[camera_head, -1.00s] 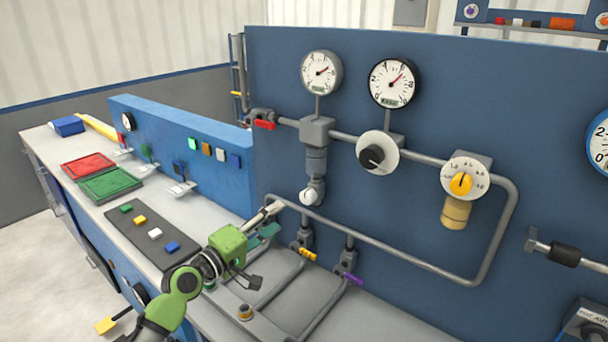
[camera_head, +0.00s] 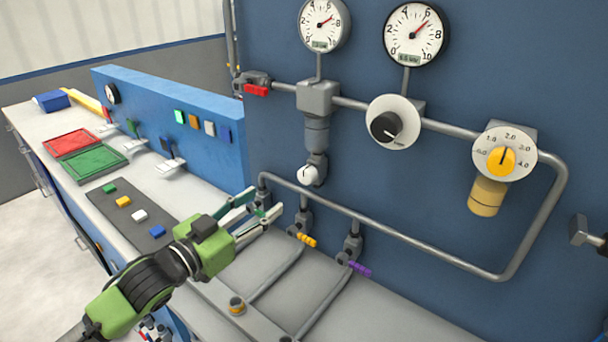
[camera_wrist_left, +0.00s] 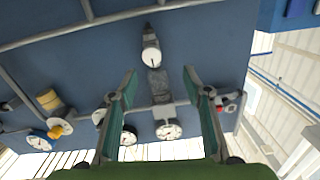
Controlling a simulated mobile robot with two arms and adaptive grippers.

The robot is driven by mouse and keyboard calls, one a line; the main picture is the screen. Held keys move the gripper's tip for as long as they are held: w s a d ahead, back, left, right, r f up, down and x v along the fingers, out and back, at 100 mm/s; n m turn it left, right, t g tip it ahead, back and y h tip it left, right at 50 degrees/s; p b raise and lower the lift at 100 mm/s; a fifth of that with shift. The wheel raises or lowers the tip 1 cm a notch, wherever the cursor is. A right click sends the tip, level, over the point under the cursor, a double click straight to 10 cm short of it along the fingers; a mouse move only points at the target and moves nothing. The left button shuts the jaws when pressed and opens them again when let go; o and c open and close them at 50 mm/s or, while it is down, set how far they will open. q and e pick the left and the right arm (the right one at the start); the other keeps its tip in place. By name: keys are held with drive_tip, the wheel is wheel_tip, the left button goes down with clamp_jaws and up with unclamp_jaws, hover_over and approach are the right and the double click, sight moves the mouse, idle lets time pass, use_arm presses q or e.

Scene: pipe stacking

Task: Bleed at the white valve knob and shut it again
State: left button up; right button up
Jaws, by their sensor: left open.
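The white valve knob (camera_head: 308,175) sits at the lower end of a grey vertical fitting on the blue panel, with a small dark pointer mark on its face. It also shows in the left wrist view (camera_wrist_left: 151,57), upside down and beyond the fingertips, roughly between them. My left gripper (camera_head: 266,203) is open and empty, to the left of the knob and a little below it, apart from it. Its green-padded fingers also show spread in the left wrist view (camera_wrist_left: 160,72). My right gripper is not in view.
A red lever (camera_head: 256,90) is up left of the knob. A yellow lever (camera_head: 306,240) and a purple lever (camera_head: 360,268) are below. A grey pipe (camera_head: 400,238) runs in front of the panel just under the knob. Round gauges (camera_head: 416,34) are above.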

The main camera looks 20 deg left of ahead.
sight(304, 177)
use_arm(q)
drive_tip(key=w+d+p, duration=0.1)
drive_tip(key=w+d, duration=0.1)
drive_tip(key=w, duration=0.1)
drive_tip(key=w+d+m+p, duration=0.1)
drive_tip(key=w+d, duration=0.1)
drive_tip(key=w, duration=0.2)
drive_tip(key=w+d+r+m+p, duration=0.1)
drive_tip(key=w, duration=0.3)
drive_tip(key=shift+d+h+p, duration=0.3)
drive_tip(key=shift+d+p, duration=0.05)
drive_tip(key=shift+d, duration=0.05)
drive_tip(key=shift+w+d, duration=0.1)
drive_tip(key=shift+w, duration=0.15)
drive_tip(key=shift+w+f, duration=0.1)
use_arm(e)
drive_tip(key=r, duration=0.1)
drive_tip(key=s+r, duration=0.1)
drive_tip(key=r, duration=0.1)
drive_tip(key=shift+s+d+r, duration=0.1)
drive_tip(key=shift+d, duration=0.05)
use_arm(q)
drive_tip(key=shift+c, duration=0.5)
drive_tip(key=c, duration=1)
